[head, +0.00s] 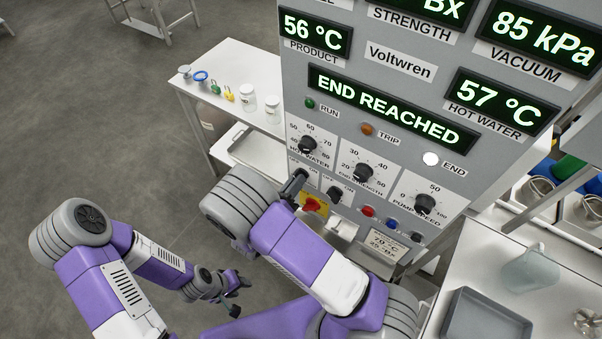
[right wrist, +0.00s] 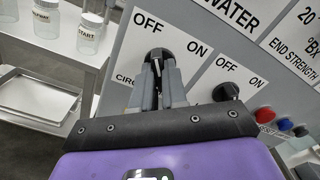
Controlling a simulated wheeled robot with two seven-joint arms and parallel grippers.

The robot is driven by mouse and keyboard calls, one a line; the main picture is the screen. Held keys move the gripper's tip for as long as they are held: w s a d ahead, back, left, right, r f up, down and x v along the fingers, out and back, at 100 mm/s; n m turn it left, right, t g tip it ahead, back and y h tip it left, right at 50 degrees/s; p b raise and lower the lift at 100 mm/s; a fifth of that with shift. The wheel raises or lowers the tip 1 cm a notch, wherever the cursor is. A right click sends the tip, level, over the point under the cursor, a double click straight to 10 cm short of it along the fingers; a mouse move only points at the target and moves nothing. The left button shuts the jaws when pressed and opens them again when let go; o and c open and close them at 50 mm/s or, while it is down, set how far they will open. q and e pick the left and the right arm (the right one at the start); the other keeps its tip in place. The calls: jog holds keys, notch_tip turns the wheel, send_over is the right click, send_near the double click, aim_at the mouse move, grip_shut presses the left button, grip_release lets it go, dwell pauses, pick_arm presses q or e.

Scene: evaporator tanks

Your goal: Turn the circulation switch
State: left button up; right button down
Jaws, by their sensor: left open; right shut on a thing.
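The circulation switch is a black knob (right wrist: 160,55) on the grey panel, between OFF and ON marks, with a partly covered "CIRC" label. My right gripper (right wrist: 163,88) is shut on this knob. In the head view the right gripper (head: 293,186) is at the panel's lower left, and my arm hides part of the switch there. The knob's exact angle is hard to tell behind the fingers. My left gripper (head: 234,296) is open and empty, low over the floor, away from the panel.
A second OFF/ON switch (head: 334,193) sits just right of the held one. A red knob on a yellow plate (head: 313,204) is close below. Larger dials (head: 364,172) are above. A display reads "END REACHED" (head: 391,109). A white side table (head: 232,60) holds jars and tags.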

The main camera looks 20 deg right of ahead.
dwell(0.3)
jog(key=shift+n+p, duration=0.55)
jog(key=shift+n, duration=0.15)
jog(key=c, duration=1.1)
grip_release()
